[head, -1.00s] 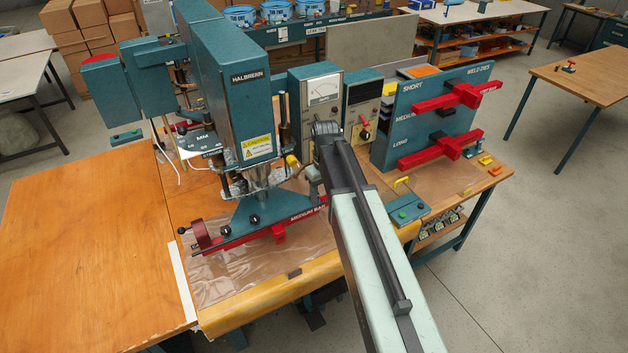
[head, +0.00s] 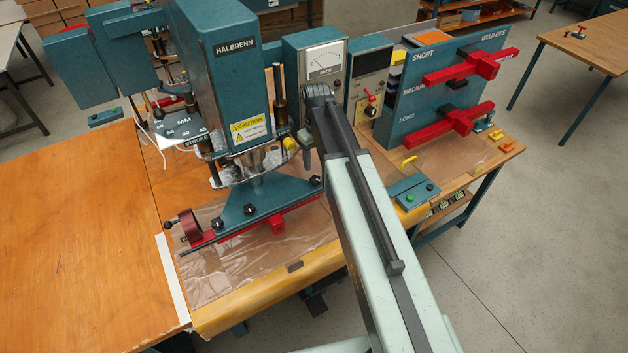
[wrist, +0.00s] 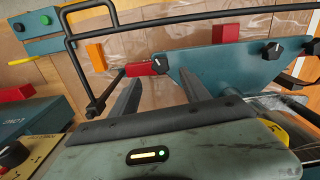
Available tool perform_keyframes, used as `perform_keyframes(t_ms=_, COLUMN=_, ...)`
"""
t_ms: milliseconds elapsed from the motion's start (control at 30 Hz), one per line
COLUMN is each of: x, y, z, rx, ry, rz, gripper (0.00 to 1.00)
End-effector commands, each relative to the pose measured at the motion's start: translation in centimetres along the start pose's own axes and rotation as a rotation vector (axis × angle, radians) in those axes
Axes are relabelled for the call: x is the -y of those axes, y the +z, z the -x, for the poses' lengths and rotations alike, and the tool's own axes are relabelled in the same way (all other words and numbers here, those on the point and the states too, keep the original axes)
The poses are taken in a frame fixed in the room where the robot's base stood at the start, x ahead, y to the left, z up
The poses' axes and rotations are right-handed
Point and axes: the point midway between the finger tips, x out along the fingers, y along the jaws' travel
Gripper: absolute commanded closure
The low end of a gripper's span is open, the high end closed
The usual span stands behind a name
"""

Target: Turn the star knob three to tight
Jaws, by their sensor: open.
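The welding press (head: 220,80) carries a teal triangular die holder (head: 262,200) with several black star knobs along its lower edge. One knob is near the left end (head: 182,240), one in the middle (head: 249,209) and one at the right end (head: 316,181). No number marks show which is three. In the wrist view, one knob (wrist: 160,65) is at the plate's left tip, just beyond and between my open, empty fingers (wrist: 160,84). Another knob (wrist: 274,53) is farther right. In the head view my arm hides most of my gripper.
A red die bar (head: 278,224) lies beneath the holder. A dark guard rail (wrist: 180,22) crosses the wrist view beyond my fingers. The meter box (head: 318,60) stands behind my arm. A die rack (head: 440,85) and a button box (head: 412,192) are at the right.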

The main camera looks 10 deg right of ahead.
Motion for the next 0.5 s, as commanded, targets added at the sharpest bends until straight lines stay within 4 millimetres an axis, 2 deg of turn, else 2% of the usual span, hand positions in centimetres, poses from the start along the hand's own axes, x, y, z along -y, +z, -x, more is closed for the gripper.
perform_keyframes(t_ms=67, x=0.0, y=0.0, z=-1.2, rx=0.0, ry=0.0, rz=0.0, gripper=0.45)
perform_keyframes(t_ms=333, x=0.1, y=0.0, z=-1.4, rx=0.0, ry=0.0, rz=0.001, gripper=0.45)
perform_keyframes(t_ms=500, x=0.1, y=0.0, z=-2.9, rx=0.0, ry=0.0, rz=0.001, gripper=0.45)
